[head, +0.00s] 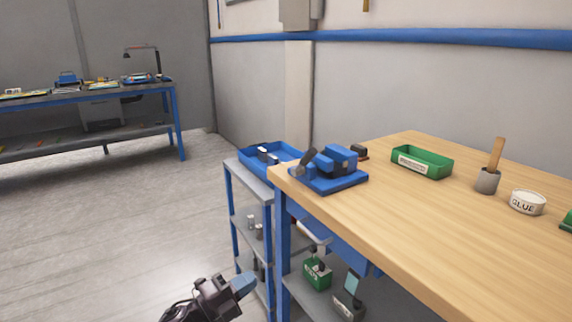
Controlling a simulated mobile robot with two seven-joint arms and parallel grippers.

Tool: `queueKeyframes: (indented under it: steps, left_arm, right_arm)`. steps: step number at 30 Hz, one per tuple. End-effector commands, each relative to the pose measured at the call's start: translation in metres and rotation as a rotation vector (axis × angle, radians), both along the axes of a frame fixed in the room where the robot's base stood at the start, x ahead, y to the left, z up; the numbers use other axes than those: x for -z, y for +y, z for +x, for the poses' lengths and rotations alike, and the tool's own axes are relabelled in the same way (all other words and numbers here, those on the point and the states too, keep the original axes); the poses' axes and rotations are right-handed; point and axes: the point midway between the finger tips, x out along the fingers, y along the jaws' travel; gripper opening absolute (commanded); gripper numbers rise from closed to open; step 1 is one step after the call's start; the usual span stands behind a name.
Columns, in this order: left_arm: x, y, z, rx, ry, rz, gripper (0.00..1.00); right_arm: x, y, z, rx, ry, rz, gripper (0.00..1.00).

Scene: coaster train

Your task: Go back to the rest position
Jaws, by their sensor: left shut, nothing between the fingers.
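My left gripper (243,284) shows at the bottom of the head view, left of the workbench and low in front of the shelf rack. It is dark with blue-grey fingertips, which are together and hold nothing. It is apart from the bench and touches nothing that I can see. My right gripper is out of view.
The wooden workbench (420,235) fills the right side. It bears a blue device (330,170), a green bin (421,162), a mallet in a grey cup (487,181) and a glue tub (527,202). A rack (238,190) with a blue tray (262,150) adjoins it. Floor at left is clear.

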Motion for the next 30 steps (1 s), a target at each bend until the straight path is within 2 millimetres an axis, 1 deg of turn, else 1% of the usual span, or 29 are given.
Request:
queueKeyframes:
  steps: [1, 5, 6, 11, 15, 17, 22, 25, 30]
  left_arm:
    - [0.014, 0.005, -0.015, -0.027, 0.051, -0.035, 0.00]
    - [0.041, 0.020, -0.051, -0.118, 0.187, -0.135, 0.00]
    - [0.049, 0.026, -0.063, -0.147, 0.231, -0.165, 0.00]
    - [0.076, 0.048, -0.111, -0.268, 0.405, -0.283, 0.00]
    - [0.096, 0.069, -0.156, -0.380, 0.558, -0.382, 0.00]
    - [0.104, 0.078, -0.176, -0.429, 0.624, -0.423, 0.00]
    - [0.120, 0.103, -0.235, -0.571, 0.805, -0.534, 0.00]
    - [0.127, 0.117, -0.272, -0.657, 0.909, -0.596, 0.00]
    - [0.130, 0.138, -0.332, -0.799, 1.076, -0.696, 0.00]
  right_arm:
    - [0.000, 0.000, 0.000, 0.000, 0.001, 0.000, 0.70]
    - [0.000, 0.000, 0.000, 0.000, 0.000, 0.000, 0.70]
    - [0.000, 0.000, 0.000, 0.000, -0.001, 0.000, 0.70]
    - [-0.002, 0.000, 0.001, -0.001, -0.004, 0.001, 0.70]
    - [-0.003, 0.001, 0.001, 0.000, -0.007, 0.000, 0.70]
    - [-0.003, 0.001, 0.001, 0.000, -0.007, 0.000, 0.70]
    - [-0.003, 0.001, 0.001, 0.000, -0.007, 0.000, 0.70]
    - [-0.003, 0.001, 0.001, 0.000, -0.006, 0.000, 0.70]
    - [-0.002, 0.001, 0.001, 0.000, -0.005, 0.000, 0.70]
